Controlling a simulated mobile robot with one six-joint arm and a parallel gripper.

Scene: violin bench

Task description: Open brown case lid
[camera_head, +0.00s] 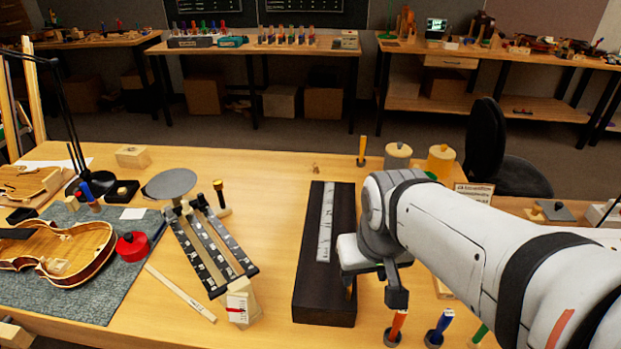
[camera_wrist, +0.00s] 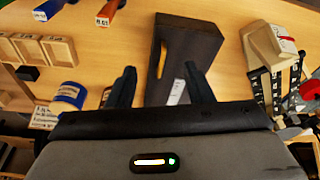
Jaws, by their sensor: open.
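The brown case (camera_head: 312,290) is a long, very dark box lying on the bench, with a pale strip (camera_head: 326,225) along its top. It looks shut, though my arm hides part of its right side. In the wrist view the case (camera_wrist: 195,38) shows a small yellowish handle-like piece (camera_wrist: 163,60) on its side. My gripper (camera_head: 374,288) is open at the case's right side. In the wrist view my gripper (camera_wrist: 160,74) has one finger over the bench and the other over the case top, with the handle-like piece between them. Contact cannot be told.
A fingerboard rack (camera_head: 215,255) and a wooden block (camera_head: 242,298) stand left of the case. An orange-handled tool (camera_head: 396,326) and a blue-handled tool (camera_head: 440,326) stand at the front right. Jars (camera_head: 398,157) stand behind my arm. Bench left of the case is partly clear.

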